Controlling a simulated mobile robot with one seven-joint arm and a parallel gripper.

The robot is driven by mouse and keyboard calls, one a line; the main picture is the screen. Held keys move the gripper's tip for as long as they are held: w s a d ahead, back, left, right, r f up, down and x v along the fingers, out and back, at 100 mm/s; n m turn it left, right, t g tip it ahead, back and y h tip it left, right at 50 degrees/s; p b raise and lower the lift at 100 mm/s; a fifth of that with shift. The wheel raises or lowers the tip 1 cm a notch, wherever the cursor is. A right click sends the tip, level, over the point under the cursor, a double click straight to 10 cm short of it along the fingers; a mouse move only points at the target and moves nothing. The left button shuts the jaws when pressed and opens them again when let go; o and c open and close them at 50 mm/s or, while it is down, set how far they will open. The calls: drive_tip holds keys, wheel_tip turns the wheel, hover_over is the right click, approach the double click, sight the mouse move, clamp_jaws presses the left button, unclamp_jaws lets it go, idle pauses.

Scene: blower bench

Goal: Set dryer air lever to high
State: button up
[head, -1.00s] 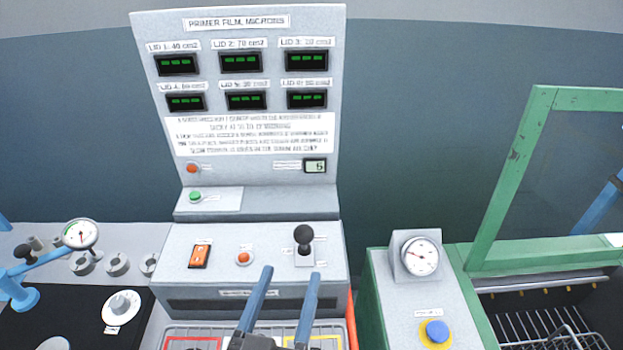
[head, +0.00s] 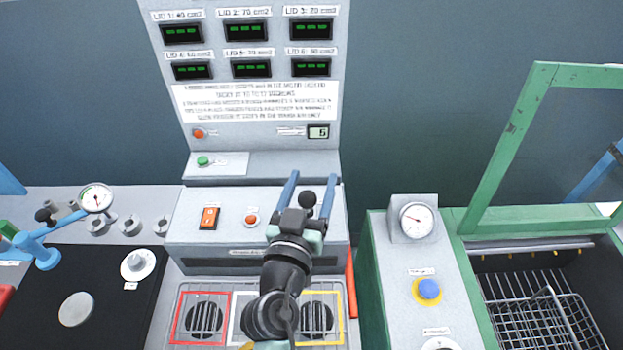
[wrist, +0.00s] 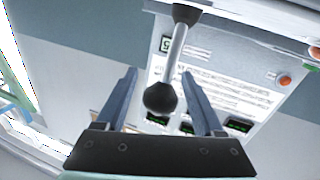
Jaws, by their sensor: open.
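The air lever (head: 307,199) has a black ball knob and stands on the grey dryer panel (head: 225,240), right of the orange button. The wrist view shows its ball (wrist: 160,98) and metal shaft between my fingers. My gripper (head: 312,176) is open, with one blue finger on each side of the lever. A gap shows between the ball and each finger in the wrist view. In the head view my gripper hides the lever's shaft, base and labels, so its setting cannot be read there.
An orange rocker switch (head: 209,218) and an orange button (head: 251,219) are left of the lever. An upright display board (head: 262,165) rises behind. A green-framed station with a dial gauge (head: 416,220) stands to the right. Grilles with coloured frames (head: 228,315) lie in front.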

clamp_jaws()
idle(0.4)
idle(1.1)
